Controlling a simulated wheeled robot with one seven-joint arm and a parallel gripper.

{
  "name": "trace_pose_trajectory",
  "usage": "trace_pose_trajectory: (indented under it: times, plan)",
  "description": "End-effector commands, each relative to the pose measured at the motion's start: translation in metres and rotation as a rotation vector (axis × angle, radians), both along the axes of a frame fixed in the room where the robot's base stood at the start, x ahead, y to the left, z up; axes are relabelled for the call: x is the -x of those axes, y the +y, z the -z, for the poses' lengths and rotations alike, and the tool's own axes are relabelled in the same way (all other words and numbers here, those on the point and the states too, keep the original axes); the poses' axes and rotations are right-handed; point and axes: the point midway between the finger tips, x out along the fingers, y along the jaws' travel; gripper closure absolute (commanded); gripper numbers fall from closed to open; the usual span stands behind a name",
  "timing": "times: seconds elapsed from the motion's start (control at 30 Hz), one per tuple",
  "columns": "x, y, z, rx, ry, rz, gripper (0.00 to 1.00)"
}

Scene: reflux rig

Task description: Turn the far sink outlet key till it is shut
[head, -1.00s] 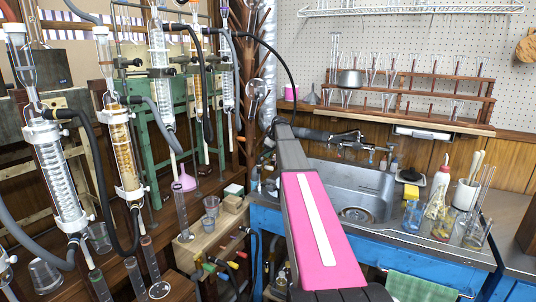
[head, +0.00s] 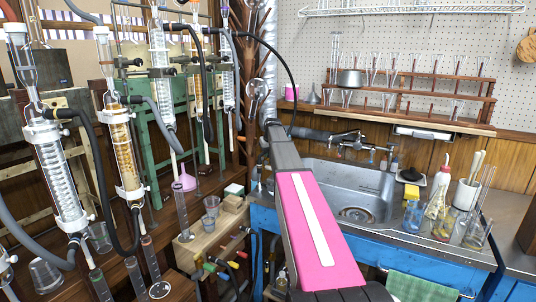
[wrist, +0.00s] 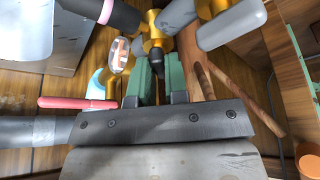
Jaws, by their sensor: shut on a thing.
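In the wrist view my gripper (wrist: 158,72) has its green fingers closed on a small dark key (wrist: 155,53) at a brass outlet fitting (wrist: 153,26). The fingers cover part of the key, so I cannot tell its exact angle. Grey hoses or handles (wrist: 232,24) join the brass parts close to the fingertips. In the head view my arm reaches to the back left of the steel sink (head: 388,192), and it hides my gripper and the key.
A red handle (wrist: 75,103) lies left of my fingers, near a pale blue-ended brass fitting (wrist: 112,70). The sink tap (head: 350,138) stands right of my arm. Glass condensers (head: 52,165) with hoses fill the left. Bottles and glassware (head: 437,195) stand right of the sink.

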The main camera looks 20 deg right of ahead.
Motion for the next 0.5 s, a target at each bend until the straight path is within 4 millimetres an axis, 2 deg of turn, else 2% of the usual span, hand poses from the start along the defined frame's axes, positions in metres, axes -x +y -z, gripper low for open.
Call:
trace_pose_trajectory:
  times: [0.5]
  plan:
    - [-0.0002, 0.0027, -0.0001, 0.0, 0.001, 0.447, 1.0]
